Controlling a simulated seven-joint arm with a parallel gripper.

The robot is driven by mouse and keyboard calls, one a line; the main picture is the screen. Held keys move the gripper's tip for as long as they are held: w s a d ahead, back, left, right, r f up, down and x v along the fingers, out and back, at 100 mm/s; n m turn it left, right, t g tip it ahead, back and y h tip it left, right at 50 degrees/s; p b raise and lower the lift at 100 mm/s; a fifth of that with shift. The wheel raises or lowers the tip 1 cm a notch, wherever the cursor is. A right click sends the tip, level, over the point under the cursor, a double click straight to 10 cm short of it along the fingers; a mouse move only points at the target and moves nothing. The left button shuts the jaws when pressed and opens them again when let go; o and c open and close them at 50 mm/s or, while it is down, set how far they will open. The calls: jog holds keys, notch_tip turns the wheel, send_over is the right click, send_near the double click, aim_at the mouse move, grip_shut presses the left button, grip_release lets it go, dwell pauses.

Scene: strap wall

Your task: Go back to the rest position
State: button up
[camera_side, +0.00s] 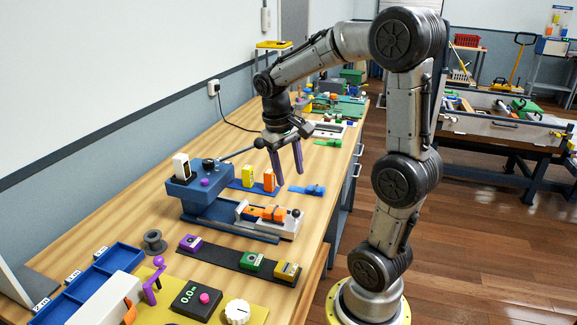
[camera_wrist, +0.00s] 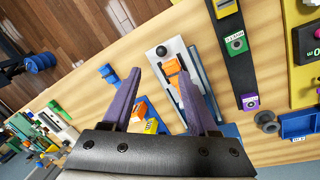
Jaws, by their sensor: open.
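My gripper (camera_side: 288,178) has two purple fingers spread apart, pointing down over the bench. It is open, with nothing held between the fingers. In the side view its fingers hang near an upright orange block (camera_side: 269,180), and I cannot tell whether they touch it. A yellow block (camera_side: 247,176) stands beside the orange one on a blue strip (camera_side: 240,187). In the wrist view my gripper (camera_wrist: 159,76) frames the upright orange block (camera_wrist: 141,108) and yellow block (camera_wrist: 151,127) between its fingers. The vise's orange part (camera_wrist: 172,69) shows near the fingertips.
A blue fixture (camera_side: 200,190) and a vise with a pale jaw (camera_side: 285,229) stand in front of the blocks. A black strip (camera_side: 220,257) carries purple, green and yellow modules. Blue trays (camera_side: 75,290) lie front left. A small blue clamp (camera_side: 313,190) lies right of my fingers.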

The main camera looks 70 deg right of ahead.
jog(key=shift+a+r, duration=0.15)
jog(key=shift+r, duration=0.5)
jog(key=shift+w, duration=0.1)
jog(key=s+a+n+t+y, duration=0.1)
jog(key=s+a+n+t, duration=0.2)
jog(key=a, duration=0.5)
jog(key=s+a+r+n+t, duration=0.1)
jog(key=s+a+n+t, duration=0.2)
jog(key=a, duration=0.6)
jog(key=shift+s+a+r+n+t+y, duration=0.25)
jog(key=shift+s+n+t+y, duration=0.15)
jog(key=shift+s, duration=0.1)
dwell(0.8)
